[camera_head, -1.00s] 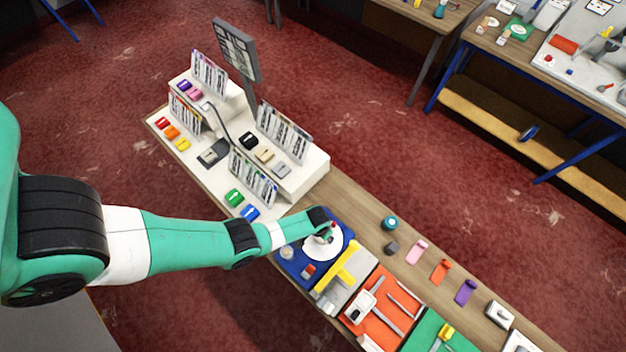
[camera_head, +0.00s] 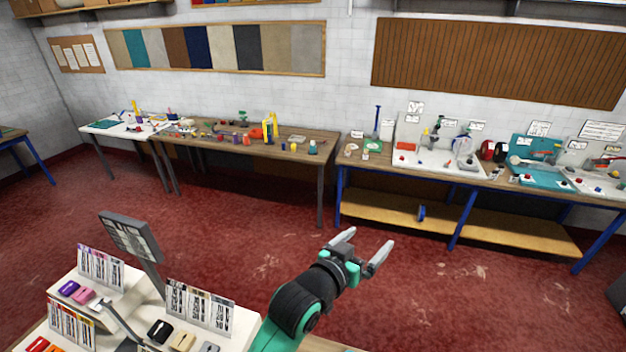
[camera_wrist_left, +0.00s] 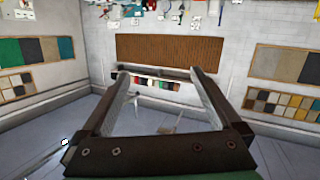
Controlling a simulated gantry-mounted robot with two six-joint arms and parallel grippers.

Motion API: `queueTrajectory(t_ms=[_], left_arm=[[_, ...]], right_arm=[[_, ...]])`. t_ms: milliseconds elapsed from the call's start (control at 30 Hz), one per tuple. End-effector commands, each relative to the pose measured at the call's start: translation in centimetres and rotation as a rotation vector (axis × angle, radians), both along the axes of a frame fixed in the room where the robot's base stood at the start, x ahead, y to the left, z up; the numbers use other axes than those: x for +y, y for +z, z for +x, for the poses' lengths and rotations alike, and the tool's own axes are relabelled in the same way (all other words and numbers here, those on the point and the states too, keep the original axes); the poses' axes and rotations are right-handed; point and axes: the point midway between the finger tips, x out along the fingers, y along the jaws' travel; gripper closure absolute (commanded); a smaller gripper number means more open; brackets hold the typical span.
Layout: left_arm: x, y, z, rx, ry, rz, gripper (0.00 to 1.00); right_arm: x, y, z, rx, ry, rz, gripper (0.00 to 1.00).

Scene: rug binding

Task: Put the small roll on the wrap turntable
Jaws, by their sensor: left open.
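My left gripper (camera_head: 369,240) is raised over the red floor between the near table and the back benches. Its two fingers are spread and nothing is between them. In the left wrist view, the left gripper (camera_wrist_left: 158,75) also shows open and empty, with only the far walls beyond it. I cannot pick out the small roll with certainty; the items on the back benches are too small to tell. I cannot make out the wrap turntable either. My right gripper is out of view.
The near display stand (camera_head: 130,300) with cards and coloured pieces is at the lower left, with a grey sign panel (camera_head: 130,237). A wooden table (camera_head: 300,150) and a blue-legged bench (camera_head: 400,180) line the back wall. The red floor (camera_head: 230,220) between is clear.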

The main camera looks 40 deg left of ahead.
Motion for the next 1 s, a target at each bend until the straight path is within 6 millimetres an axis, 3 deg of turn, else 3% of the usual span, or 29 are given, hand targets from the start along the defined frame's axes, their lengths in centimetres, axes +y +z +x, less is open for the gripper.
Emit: queueTrajectory(t_ms=[33,133,200,300,333,433,533,1000], left_arm=[[-0.7,6.1,-0.7,-0.133,-0.015,0.016,0.02],[-2.0,17.4,-4.3,-0.396,-0.037,0.055,0.02],[-2.8,24.2,-8.2,-0.576,-0.046,0.08,0.02],[-3.6,31.3,-14.2,-0.792,-0.05,0.105,0.02],[-3.7,32.7,-15.9,-0.845,-0.051,0.112,0.02],[-4.0,35.8,-19.9,-0.966,-0.049,0.124,0.02],[-4.1,36.8,-21.6,-1.015,-0.047,0.131,0.02],[-4.1,36.8,-21.6,-1.015,-0.046,0.13,0.02]], right_arm=[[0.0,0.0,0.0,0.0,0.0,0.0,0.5],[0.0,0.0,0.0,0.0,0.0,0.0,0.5],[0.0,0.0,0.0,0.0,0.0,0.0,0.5],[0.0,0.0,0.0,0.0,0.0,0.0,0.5],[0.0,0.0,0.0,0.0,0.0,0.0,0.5],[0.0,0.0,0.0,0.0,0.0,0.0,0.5],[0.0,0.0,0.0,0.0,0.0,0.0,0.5],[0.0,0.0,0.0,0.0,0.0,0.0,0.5]])
